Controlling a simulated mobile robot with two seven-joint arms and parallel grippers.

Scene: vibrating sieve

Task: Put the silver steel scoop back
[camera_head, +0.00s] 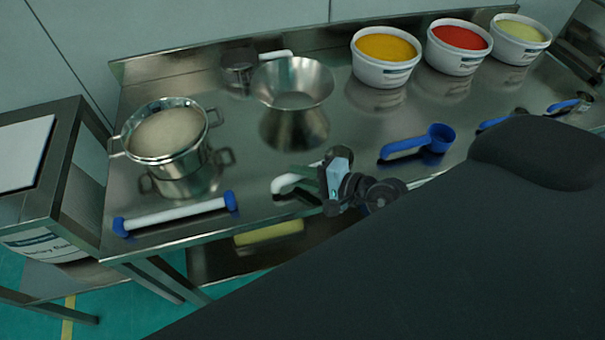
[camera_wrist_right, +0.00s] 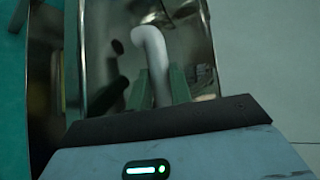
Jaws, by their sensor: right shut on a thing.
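My right gripper (camera_head: 335,180) is at the front edge of the steel table and is shut on a bent white handle (camera_head: 295,182). The handle sticks out to the left, just above or at the tabletop; I cannot tell if it touches. In the right wrist view the white handle (camera_wrist_right: 152,60) rises between the fingers (camera_wrist_right: 160,88), its far end curved. No metal bowl shows on it, so I cannot confirm that it is the steel scoop. A dark steel cup (camera_head: 238,68) with a white handle stands at the back left. My left gripper is not in view.
A steel funnel (camera_head: 292,85) and a two-handled pot (camera_head: 165,140) of pale powder stand left. A blue-ended white rod (camera_head: 175,214) lies at front left, a blue scoop (camera_head: 418,143) to the right. Powder tubs (camera_head: 383,72) line the back. My dark body covers the lower right.

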